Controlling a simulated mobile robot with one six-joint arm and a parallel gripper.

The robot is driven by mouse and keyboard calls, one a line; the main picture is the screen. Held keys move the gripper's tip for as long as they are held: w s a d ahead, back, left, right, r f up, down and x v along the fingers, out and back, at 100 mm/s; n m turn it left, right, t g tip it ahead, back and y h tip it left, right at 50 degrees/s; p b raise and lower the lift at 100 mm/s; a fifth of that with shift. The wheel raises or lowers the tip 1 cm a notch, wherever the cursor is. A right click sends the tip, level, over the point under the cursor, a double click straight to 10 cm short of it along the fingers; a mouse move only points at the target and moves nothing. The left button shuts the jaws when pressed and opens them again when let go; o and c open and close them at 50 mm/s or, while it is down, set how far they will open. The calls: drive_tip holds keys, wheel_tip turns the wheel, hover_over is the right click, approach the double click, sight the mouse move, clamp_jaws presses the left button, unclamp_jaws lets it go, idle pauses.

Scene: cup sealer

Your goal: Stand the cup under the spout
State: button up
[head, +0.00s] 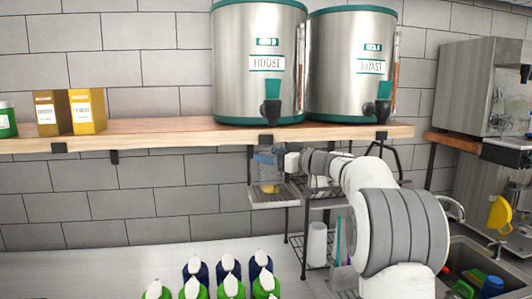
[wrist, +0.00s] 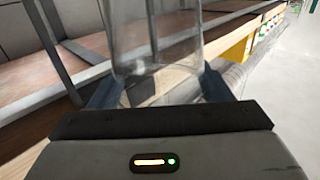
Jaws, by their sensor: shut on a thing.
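A clear, see-through cup (wrist: 155,40) stands between the two blue-grey fingers of my gripper (wrist: 157,90) in the wrist view, and the fingers are shut on it. In the head view the cup (head: 268,176) shows small and faint below the wooden shelf, with my gripper (head: 265,158) at its upper part. Two steel dispensers stand on the shelf: the one marked HOUSE (head: 258,85) and another (head: 352,85) to its right. The black spout (head: 271,110) of the HOUSE dispenser is above my gripper, with the shelf edge between them. The cup's base against the rack is unclear.
The wooden shelf (head: 170,132) runs above my gripper. A wire rack (head: 285,200) is just below the cup. Several bottles (head: 230,285) stand at the front. A steel machine (head: 470,90) and a sink (head: 485,255) are at right.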

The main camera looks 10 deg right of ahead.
drive_tip(key=shift+s+d+r, duration=0.1)
drive_tip(key=shift+s, duration=0.1)
drive_tip(key=shift+w+f, duration=0.1)
drive_tip(key=shift+f, duration=0.1)
drive_tip(key=o, duration=1.2)
drive_tip(key=shift+r, duration=0.2)
drive_tip(key=b+v, duration=0.4)
drive_tip(key=v, duration=0.8)
